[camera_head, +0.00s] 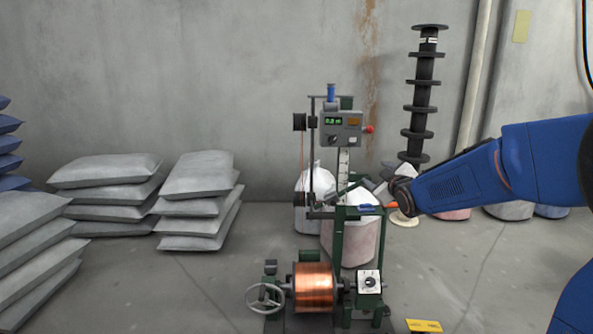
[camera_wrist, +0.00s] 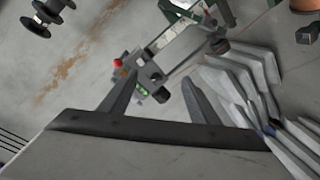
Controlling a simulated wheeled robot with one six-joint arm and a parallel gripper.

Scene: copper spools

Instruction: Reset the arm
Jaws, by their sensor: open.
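My blue arm reaches in from the right edge of the head view. My gripper (camera_head: 374,190) is beside the winding machine's upright, below its control box (camera_head: 341,127). In the wrist view my gripper (camera_wrist: 160,88) has its two dark fingers spread apart, with nothing held between them. The control box (camera_wrist: 129,72) appears beyond the fingers, turned over in that view. In the head view the fingertips overlap the machine's frame, so their exact gap from it cannot be told.
A copper spool (camera_head: 313,287) sits low on the machine with a handwheel (camera_head: 265,298) at its left. Grey sacks (camera_head: 198,200) are stacked left. A tall rack of black spools (camera_head: 424,95) stands behind. White bulk bags are behind the machine. Floor between sacks and machine is clear.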

